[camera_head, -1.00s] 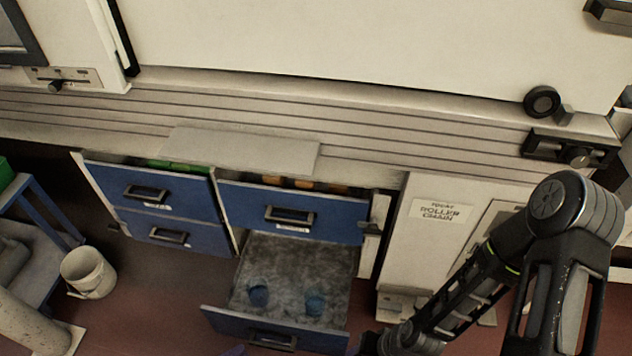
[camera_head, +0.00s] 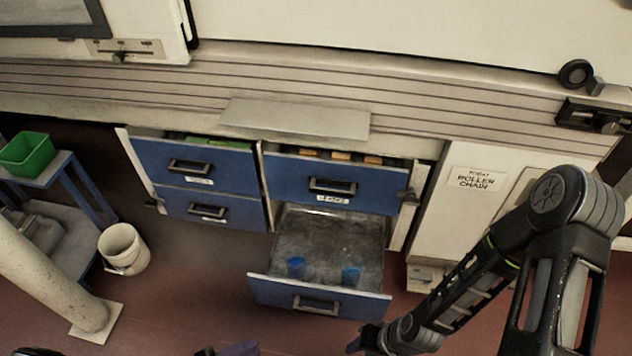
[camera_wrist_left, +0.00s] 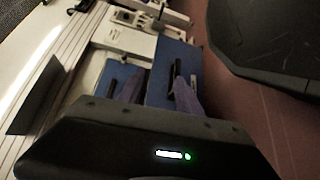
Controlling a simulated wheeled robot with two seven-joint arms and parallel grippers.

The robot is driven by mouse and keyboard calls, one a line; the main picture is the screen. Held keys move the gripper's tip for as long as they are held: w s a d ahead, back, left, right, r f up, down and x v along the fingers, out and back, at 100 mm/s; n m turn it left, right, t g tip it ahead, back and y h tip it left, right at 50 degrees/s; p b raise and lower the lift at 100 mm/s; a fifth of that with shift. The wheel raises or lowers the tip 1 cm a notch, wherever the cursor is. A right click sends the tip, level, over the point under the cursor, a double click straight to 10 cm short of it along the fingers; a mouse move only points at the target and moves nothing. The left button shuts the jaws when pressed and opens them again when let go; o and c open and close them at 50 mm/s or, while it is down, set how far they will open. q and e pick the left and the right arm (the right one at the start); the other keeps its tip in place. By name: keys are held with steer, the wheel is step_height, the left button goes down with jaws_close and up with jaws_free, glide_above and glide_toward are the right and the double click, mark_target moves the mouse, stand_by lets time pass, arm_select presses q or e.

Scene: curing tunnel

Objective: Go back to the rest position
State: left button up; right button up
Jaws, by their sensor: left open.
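My left gripper (camera_head: 222,351) just enters the head view at the bottom edge, mostly cut off. In the left wrist view its two purple fingers (camera_wrist_left: 158,92) are apart with nothing between them, in front of the blue drawer fronts. My right arm comes in from the right in the head view.
The lower right drawer (camera_head: 318,301) is pulled out, with two blue items (camera_head: 296,267) inside. The upper drawers hold green and orange items. A white bucket (camera_head: 123,249), a pillar (camera_head: 45,278) and a green bin (camera_head: 27,154) stand left. Red floor lies in front.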

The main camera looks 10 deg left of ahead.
arm_select(q)
steer(key=s+d+f+m+g+y+b, duration=0.3)
steer(key=d+f+m+g+y+b, duration=0.25)
steer(key=d+g, duration=0.55)
steer(key=w+d+r+t+y+b, duration=0.2)
steer(key=w+r+y+b, duration=0.1)
steer(key=w+y+b, duration=0.15)
step_height(320, 180, up, 24)
steer(key=p, duration=2.4)
steer(key=shift+d+p, duration=0.25)
steer(key=shift+p, duration=0.1)
steer(key=shift+s+f, duration=0.1)
